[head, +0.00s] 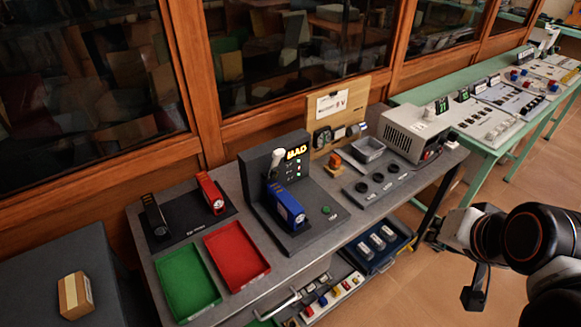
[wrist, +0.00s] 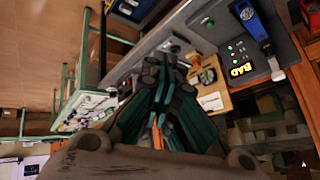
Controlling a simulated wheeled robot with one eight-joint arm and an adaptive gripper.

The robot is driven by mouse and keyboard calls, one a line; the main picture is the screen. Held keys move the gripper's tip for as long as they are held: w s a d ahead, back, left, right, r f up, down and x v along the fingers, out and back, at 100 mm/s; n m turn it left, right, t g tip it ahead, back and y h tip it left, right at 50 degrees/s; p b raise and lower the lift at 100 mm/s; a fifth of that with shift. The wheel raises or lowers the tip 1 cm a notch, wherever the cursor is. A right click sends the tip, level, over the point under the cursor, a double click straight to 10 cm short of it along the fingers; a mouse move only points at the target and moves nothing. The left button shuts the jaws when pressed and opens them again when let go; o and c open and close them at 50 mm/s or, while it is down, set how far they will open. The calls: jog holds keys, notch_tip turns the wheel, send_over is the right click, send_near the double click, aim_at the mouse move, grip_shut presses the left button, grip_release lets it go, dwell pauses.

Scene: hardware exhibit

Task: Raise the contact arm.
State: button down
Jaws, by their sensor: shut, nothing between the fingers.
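A black test station (head: 313,222) stands on the grey bench, with a lit yellow BAD sign (head: 297,152). A lever with a pale grip (head: 277,158) stands upright on it and looks like the contact arm; I cannot be sure. A blue device (head: 287,206) sits on the station below the lever. In the wrist view the pale grip (wrist: 276,70), the BAD sign (wrist: 241,70) and the blue device (wrist: 250,20) are at the upper right, appearing upside down. My gripper (wrist: 172,52) is shut and empty, apart from the station. It hangs right of the bench in the head view (head: 474,296).
Red (head: 237,256) and green (head: 187,283) trays lie left of the station. Red (head: 211,193) and black (head: 154,216) devices lie on a dark mat behind them. A wooden board (head: 338,106), a grey bin (head: 368,150) and a grey box (head: 415,132) stand to the right.

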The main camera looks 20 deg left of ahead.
aim_at(279, 149)
jog(key=w+a+f+m+y+b, duration=0.2)
jog(key=w+a+m, duration=0.4)
jog(key=a, duration=0.5)
jog(key=w+a+f+m+t+y+b, duration=0.1)
jog(key=w+a+f+m+y, duration=0.2)
jog(key=w+a+m, duration=0.4)
jog(key=w+a+f+m+y+b, duration=0.2)
jog(key=w+a+f+m+y, duration=0.1)
jog(key=w+a+m, duration=0.4)
jog(key=shift+w+a+f+m+y+b, duration=0.15)
jog(key=shift+a+m+y+b, duration=0.3)
jog(key=shift+a+m, duration=2.25)
jog(key=shift+a+n, duration=1.2)
jog(key=shift+a, duration=0.05)
jog(key=w+a+r+p, duration=0.1)
jog(key=a, duration=0.1)
jog(key=w+a+r+p, duration=0.1)
jog(key=w+r, duration=0.1)
jog(key=shift+w+a, duration=0.2)
jog(key=shift+a, duration=0.2)
jog(key=shift+r, duration=0.1)
